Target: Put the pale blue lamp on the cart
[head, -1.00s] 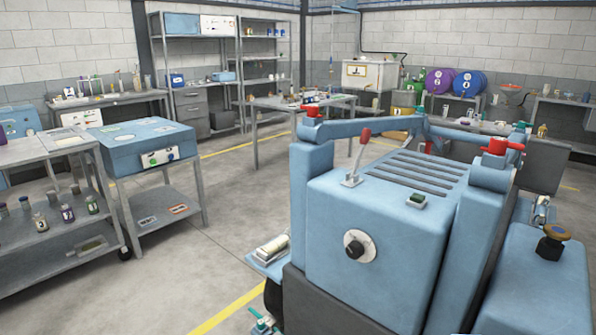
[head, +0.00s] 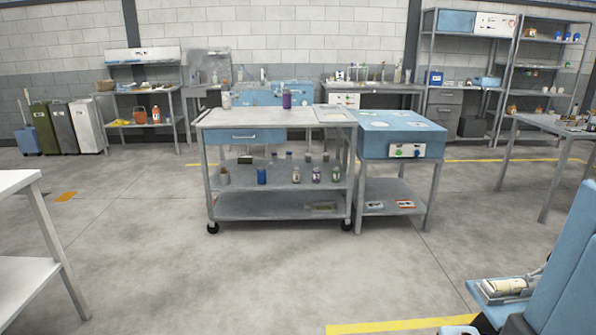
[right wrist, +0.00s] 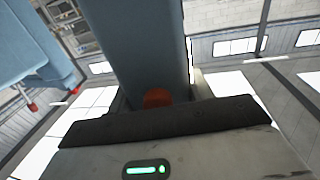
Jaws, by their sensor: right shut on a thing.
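The cart (head: 270,118) is a grey wheeled trolley with a blue drawer, in the middle of the head view. In the right wrist view my right gripper (right wrist: 165,122) shows as a dark bar on a grey body with a green light. It is shut on a blue-grey piece (right wrist: 135,50), seemingly the pale blue lamp, close up and cut off by the frame. My left gripper is out of view.
A blue-topped stand (head: 400,128) adjoins the cart on the right. Open concrete floor (head: 220,280) lies before the cart.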

